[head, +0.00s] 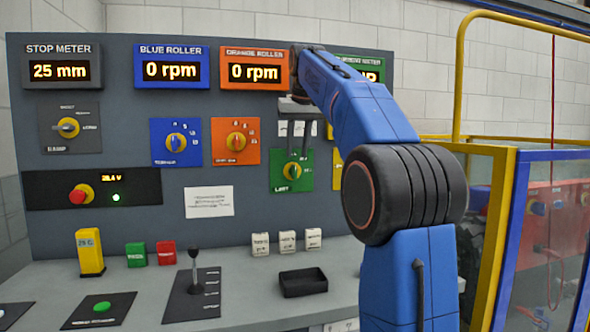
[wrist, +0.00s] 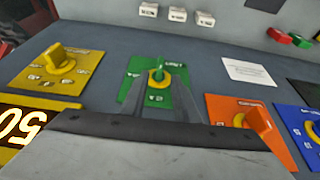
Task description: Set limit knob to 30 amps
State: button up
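The limit knob (head: 291,172) is a yellow dial on a green panel (head: 279,184) marked LIMIT, on the grey control board. In the wrist view the knob (wrist: 158,77) shows a green pointer and yellow collar, with small scale marks around it; the numbers are too small to read. My gripper (head: 297,158) points down at the knob from above. In the wrist view its two fingers (wrist: 158,86) are apart, one on each side of the knob, with visible gaps. I cannot tell how deep the fingertips reach along it.
An orange panel (head: 221,154) with its knob is left of the green one, and a blue panel (head: 162,156) further left. A yellow panel with a knob (wrist: 60,57) shows in the wrist view. A black tray (head: 302,285) and white blocks (head: 287,241) stand on the desk below.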

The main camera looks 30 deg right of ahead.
aim_at(295, 166)
jog(key=x, duration=0.7)
jog(key=shift+w+f, duration=0.1)
jog(key=shift+f, duration=0.1)
grip_shut()
